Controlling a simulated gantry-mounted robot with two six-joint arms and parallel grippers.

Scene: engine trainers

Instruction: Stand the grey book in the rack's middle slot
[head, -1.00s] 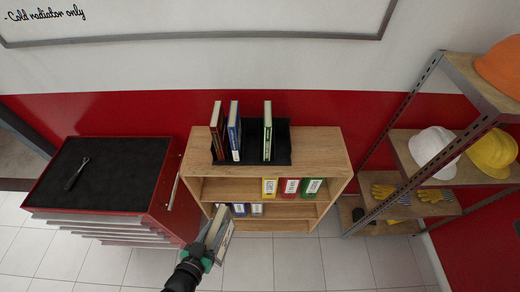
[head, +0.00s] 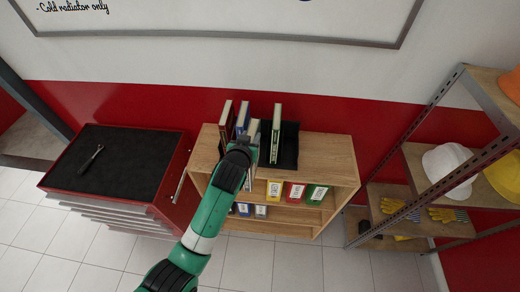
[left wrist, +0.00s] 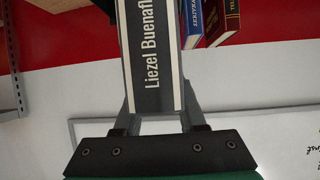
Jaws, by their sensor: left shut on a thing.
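The grey book (left wrist: 151,50) fills the left wrist view, its dark spine label reading "Liezel Buenafl…". My left gripper (left wrist: 158,108) is shut on it, a finger on each side. In the head view the grey book (head: 253,132) shows just past my left wrist, in the gap between the blue book (head: 242,117) and the green book (head: 276,133). The black rack (head: 289,148) stands on the wooden shelf's top. My arm hides the book's lower part, so I cannot tell whether it touches the rack floor. My right gripper is not in view.
A brown-red book (head: 226,122) stands left of the blue one. The wooden shelf (head: 335,160) holds several binders below. A red tool cabinet (head: 172,165) with a wrench (head: 91,159) is at left. A metal rack (head: 435,130) with helmets stands at right.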

